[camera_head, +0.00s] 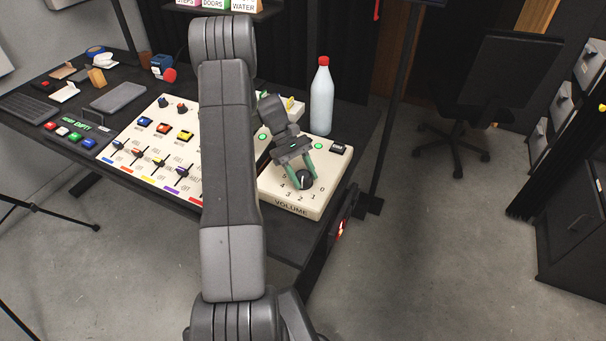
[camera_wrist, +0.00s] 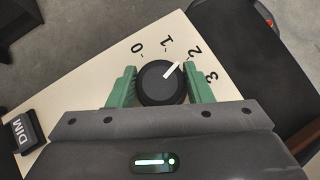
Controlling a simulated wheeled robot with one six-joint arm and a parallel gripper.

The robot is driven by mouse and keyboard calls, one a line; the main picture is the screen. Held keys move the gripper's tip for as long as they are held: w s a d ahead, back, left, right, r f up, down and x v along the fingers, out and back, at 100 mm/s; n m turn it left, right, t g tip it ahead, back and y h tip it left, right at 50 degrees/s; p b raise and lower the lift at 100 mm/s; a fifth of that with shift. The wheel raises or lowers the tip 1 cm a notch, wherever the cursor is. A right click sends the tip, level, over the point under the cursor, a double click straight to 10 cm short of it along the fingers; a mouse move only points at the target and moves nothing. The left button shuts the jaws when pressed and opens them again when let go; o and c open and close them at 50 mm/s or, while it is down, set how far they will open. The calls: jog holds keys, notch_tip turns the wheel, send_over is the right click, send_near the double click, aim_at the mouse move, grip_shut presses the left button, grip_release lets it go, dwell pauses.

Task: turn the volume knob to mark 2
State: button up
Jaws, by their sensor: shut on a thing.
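The volume knob (camera_head: 305,180) is a round black dial on the cream VOLUME box (camera_head: 284,204). In the wrist view the knob (camera_wrist: 160,88) sits between the two green fingers of my gripper (camera_wrist: 161,88), which is shut on its sides. Its white pointer line points up and right, in line with the 2 mark (camera_wrist: 194,52). The 0, 1 and 3 marks also show around it. In the head view my gripper (camera_head: 302,174) reaches down onto the knob, and its fingers partly cover the dial.
A clear bottle with a red cap (camera_head: 322,98) stands close behind the box. A dark DIM switch (camera_wrist: 20,130) is on the same box. A panel of sliders and switches (camera_head: 150,150) lies to the left.

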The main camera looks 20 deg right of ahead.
dwell(0.3)
jog(key=o, duration=1)
jog(key=v, duration=1.4)
jog(key=shift+b, duration=0.4)
jog(key=shift+s, duration=0.1)
jog(key=x, duration=1.4)
jog(key=shift+p, duration=0.4)
